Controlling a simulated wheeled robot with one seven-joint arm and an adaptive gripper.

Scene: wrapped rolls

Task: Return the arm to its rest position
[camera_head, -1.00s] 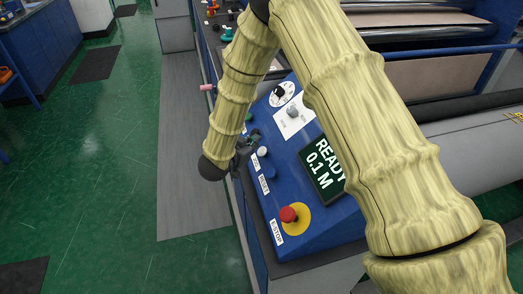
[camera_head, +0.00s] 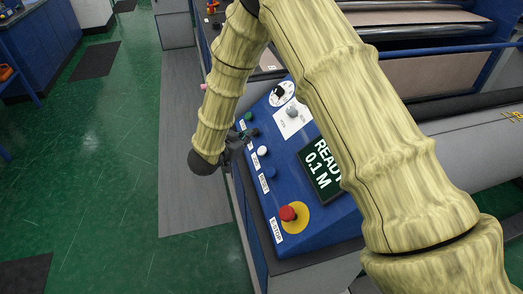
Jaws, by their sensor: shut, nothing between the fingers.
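My arm is covered in a yellow, bamboo-like sleeve and reaches across the view from the lower right, bending down at the top. Its dark end hangs at the left edge of the blue control panel (camera_head: 335,228). My gripper (camera_head: 246,138) is small and dark here, shut and empty, beside the row of buttons on the panel's left side. Part of the gripper is hidden behind the wrist. The display (camera_head: 321,168) reads "READY 0.1 M", its right edge close to my arm in the picture.
The panel carries a red emergency stop (camera_head: 288,213), a white button (camera_head: 264,151), a blue button (camera_head: 268,172) and a dial (camera_head: 282,94). Machine rollers (camera_head: 420,33) lie behind my arm at the right. Green floor (camera_head: 110,150) at the left is clear, with dark mats.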

